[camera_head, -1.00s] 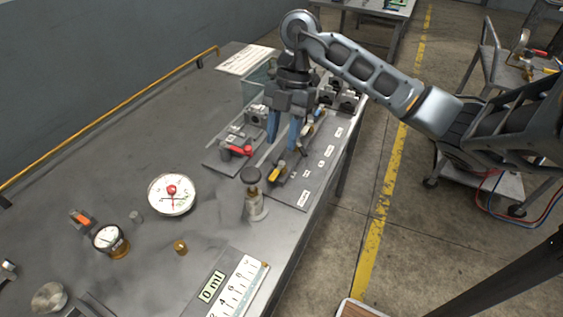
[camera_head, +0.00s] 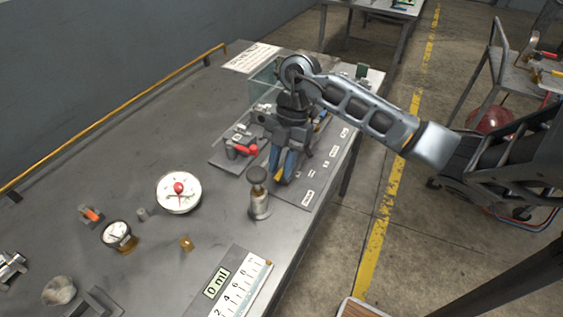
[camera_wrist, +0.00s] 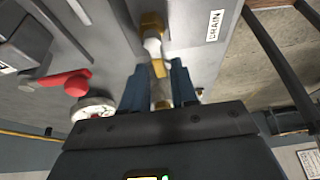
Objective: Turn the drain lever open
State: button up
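The drain lever (camera_wrist: 159,69), a yellow-tipped handle on a brass and white fitting, lies between my fingertips in the wrist view. A label that seems to read DRAIN (camera_wrist: 215,25) is on the plate beside it. In the head view the lever's yellow end (camera_head: 279,175) shows just at the fingers. My gripper (camera_head: 282,172) points down with its two blue fingers on either side of the lever. In the wrist view my gripper (camera_wrist: 160,78) has narrow gaps beside the lever, so it looks open around it. The fingers hide most of the lever in the head view.
A red lever (camera_head: 247,150) stands on the neighbouring plate to the left. A black-topped metal post (camera_head: 259,195) is close in front of the gripper. A round white gauge (camera_head: 178,195) and a 0 ml display (camera_head: 216,283) lie on the bench.

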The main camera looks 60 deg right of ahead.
grip_shut()
dwell(0.3)
jog(key=n+b, duration=0.1)
jog(key=n, duration=0.1)
jog(key=s+n+g+b, duration=0.1)
jog(key=shift+d+f+n+h+b, duration=0.1)
jog(key=shift+d+n+h+b, duration=0.05)
jog(key=shift+n+h+b, duration=0.2)
jog(key=n+b, duration=0.1)
jog(key=n+g+b, duration=0.1)
jog(key=n, duration=0.1)
jog(key=s+n+g+b, duration=0.1)
jog(key=b, duration=0.1)
jog(key=shift+d+n+h, duration=0.3)
jog(key=shift+n+h, duration=0.05)
jog(key=n+b, duration=0.1)
jog(key=n+h+b, duration=0.1)
jog(key=n+b, duration=0.1)
jog(key=d+n+g+b, duration=0.1)
jog(key=n+b, duration=0.1)
jog(key=shift+s+f+h, duration=0.1)
jog(key=shift+s+h, duration=0.2)
jog(key=shift+h, duration=0.1)
jog(key=n+b, duration=0.2)
jog(key=d+n+h+b, duration=0.1)
jog(key=n+b, duration=0.1)
jog(key=shift+s+r, duration=0.1)
jog(key=shift+r, duration=0.1)
jog(key=shift+n+h, duration=0.3)
jog(key=shift+r, duration=0.1)
